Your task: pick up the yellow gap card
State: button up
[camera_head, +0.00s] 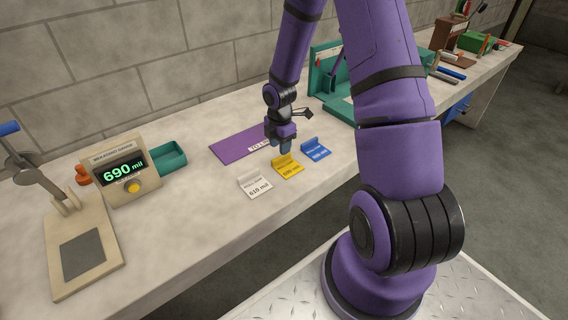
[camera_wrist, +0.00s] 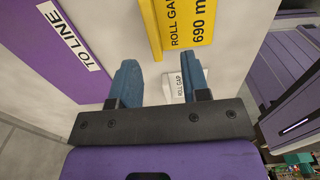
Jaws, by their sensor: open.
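The yellow gap card (camera_head: 288,168) lies on the bench between a white card and a blue card. In the wrist view the yellow card (camera_wrist: 184,24) shows at the top, with "ROLL GAP" and "690" legible and its edge cut off. My gripper (camera_head: 283,147) is above the bench by the back edge of the yellow card in the head view. Its two blue fingers (camera_wrist: 157,82) are apart, with no card held between them. The height of the fingertips over the card is hard to tell.
A white card (camera_head: 255,186) and a blue card (camera_head: 316,149) flank the yellow one. A purple "TO LINE" mat (camera_head: 228,146) lies behind. A gauge reading 690 mil (camera_head: 122,172) and a green tray (camera_head: 168,157) stand left. A teal fixture (camera_head: 325,88) stands at the back right.

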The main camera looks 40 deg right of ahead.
aim_at(288, 164)
jog(key=shift+w+d+f, duration=0.1)
jog(key=shift+d+f, duration=0.05)
jog(key=shift+f, duration=0.75)
jog(key=shift+w+d+f, duration=0.15)
jog(key=shift+f, duration=0.75)
jog(key=shift+w+d+f, duration=0.1)
jog(key=shift+d+f, duration=0.05)
jog(key=shift+f, duration=0.75)
jog(key=shift+c, duration=0.4)
grip_shut()
